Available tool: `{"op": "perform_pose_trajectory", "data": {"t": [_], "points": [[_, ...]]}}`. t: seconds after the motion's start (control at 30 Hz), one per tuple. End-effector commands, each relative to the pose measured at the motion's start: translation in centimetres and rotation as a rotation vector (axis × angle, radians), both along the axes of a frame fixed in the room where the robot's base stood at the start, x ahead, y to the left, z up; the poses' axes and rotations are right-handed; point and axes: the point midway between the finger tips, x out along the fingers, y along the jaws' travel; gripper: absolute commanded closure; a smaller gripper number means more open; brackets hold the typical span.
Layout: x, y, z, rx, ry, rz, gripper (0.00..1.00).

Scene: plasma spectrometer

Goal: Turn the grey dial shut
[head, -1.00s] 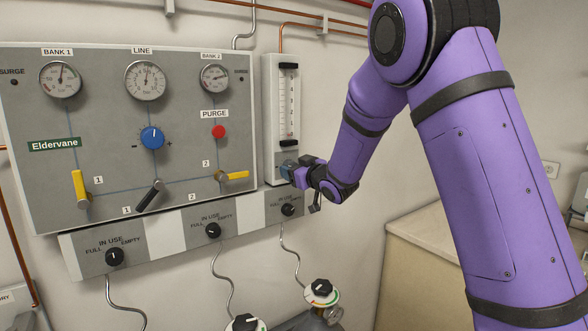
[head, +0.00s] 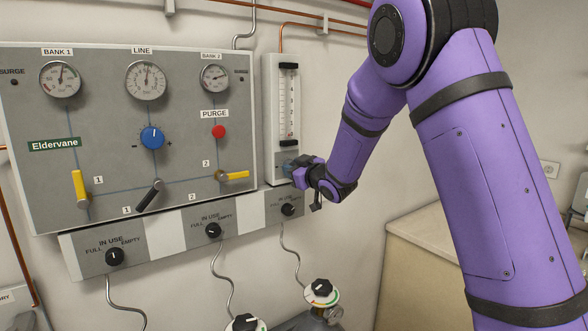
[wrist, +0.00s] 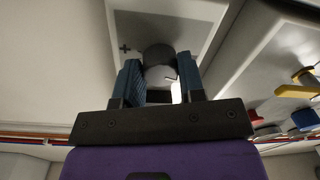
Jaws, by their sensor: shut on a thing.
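The grey dial (wrist: 159,56) sits on the light panel face at the foot of the flow meter (head: 286,105), with a "+" mark beside it in the wrist view. My gripper (wrist: 160,76) is shut on the dial, with one blue-grey finger on each side of it. In the head view my gripper (head: 289,168) is at the bottom of the flow meter and hides the dial. The dial's exact turn cannot be read.
The control panel (head: 110,115) to the left carries gauges, a blue knob (head: 152,138), a red purge button (head: 218,132) and yellow levers. A black selector knob (head: 289,209) is just below my gripper. A counter (head: 420,240) stands at right.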

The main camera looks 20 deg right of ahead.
Motion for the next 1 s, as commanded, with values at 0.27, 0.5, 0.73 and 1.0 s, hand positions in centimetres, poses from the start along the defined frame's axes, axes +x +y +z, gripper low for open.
{"op": "perform_pose_trajectory", "data": {"t": [0.27, 0.5, 0.73, 1.0], "points": [[-0.01, -0.01, 0.05, -0.178, -0.059, 0.001, 0.87], [-0.01, 0.01, 0.07, -0.322, -0.105, 0.001, 0.87], [-0.02, 0.02, 0.08, -0.405, -0.132, 0.0, 0.87], [-0.01, 0.03, 0.06, -0.434, -0.142, 0.001, 0.87]]}}
